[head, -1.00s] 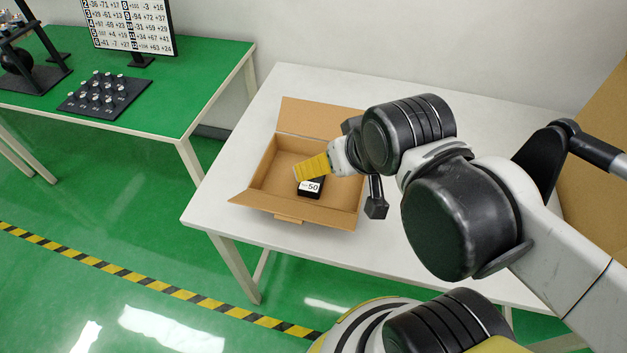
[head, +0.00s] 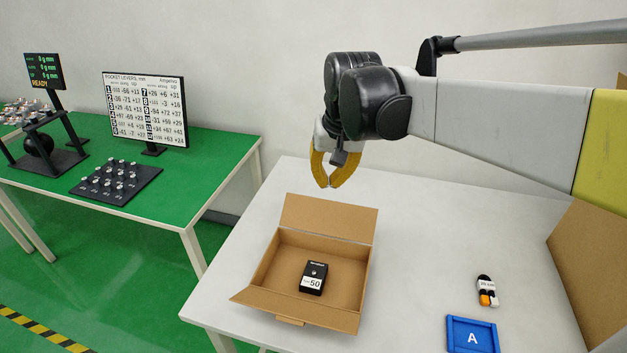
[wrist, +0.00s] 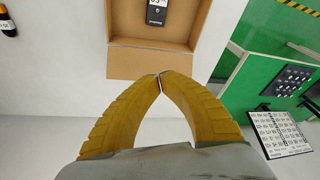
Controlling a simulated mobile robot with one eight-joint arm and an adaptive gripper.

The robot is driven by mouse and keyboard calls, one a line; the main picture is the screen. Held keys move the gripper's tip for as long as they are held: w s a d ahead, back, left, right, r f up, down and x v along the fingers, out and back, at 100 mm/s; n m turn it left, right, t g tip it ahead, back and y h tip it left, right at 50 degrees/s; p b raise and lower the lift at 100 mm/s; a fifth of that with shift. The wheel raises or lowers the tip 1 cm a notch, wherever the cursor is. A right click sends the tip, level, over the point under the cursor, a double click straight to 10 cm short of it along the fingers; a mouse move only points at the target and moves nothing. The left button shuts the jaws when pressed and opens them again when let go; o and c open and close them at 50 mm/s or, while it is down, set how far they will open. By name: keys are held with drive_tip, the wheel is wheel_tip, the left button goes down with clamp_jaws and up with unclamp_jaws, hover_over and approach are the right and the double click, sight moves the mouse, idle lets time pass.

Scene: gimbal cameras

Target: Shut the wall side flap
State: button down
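An open cardboard box (head: 348,303) stands on the white table. Its wall side flap (head: 328,217) is open and slants up and away from the box at the back edge; it also shows in the wrist view (wrist: 150,63). The flap nearer the front (head: 290,309) is open outward too. A black device labelled 50 (head: 314,278) lies inside the box, also seen in the wrist view (wrist: 157,11). My gripper (head: 327,186) is above and behind the wall side flap, pointing down. Its yellow fingertips (wrist: 160,81) meet with nothing between them, apart from the flap.
A blue tray marked A (head: 472,335) and a small black, white and orange item (head: 487,291) lie right of the box. A cardboard piece (head: 590,270) stands at the right edge. The green table (head: 190,190) is at left. The wall is close behind the white table.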

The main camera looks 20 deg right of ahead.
drive_tip(key=w+d+m+g, duration=0.1)
drive_tip(key=w+d, duration=0.2)
drive_tip(key=w, duration=0.4)
drive_tip(key=m+g+p, duration=0.1)
drive_tip(key=g+p, duration=0.1)
hover_over(335, 202)
drive_tip(key=w+a, duration=0.1)
wheel_tip(335, 202, down, 4)
drive_tip(key=w+d+f+m+g+y+p, duration=0.1)
drive_tip(key=w+d+f+m+g, duration=0.1)
drive_tip(key=w+d+f, duration=0.5)
drive_tip(key=s+a+f+b, duration=0.1)
drive_tip(key=f, duration=0.2)
drive_tip(key=s+a+f+b, duration=0.1)
drive_tip(key=f, duration=0.3)
drive_tip(key=s+a+f+b, duration=0.1)
drive_tip(key=f, duration=0.2)
drive_tip(key=shift+a+f, duration=0.2)
drive_tip(key=shift+f, duration=0.15)
drive_tip(key=shift+s+a+f, duration=0.15)
drive_tip(key=shift+s+f, duration=0.05)
drive_tip(key=shift+s+a+r+b, duration=0.3)
drive_tip(key=shift+s+r, duration=0.15)
drive_tip(key=shift+r, duration=0.3)
drive_tip(key=shift+s+a+r+b, duration=0.15)
drive_tip(key=shift+s+a+r, duration=0.2)
drive_tip(key=shift+r, duration=0.4)
drive_tip(key=shift+s, duration=0.1)
drive_tip(key=shift+r, duration=0.15)
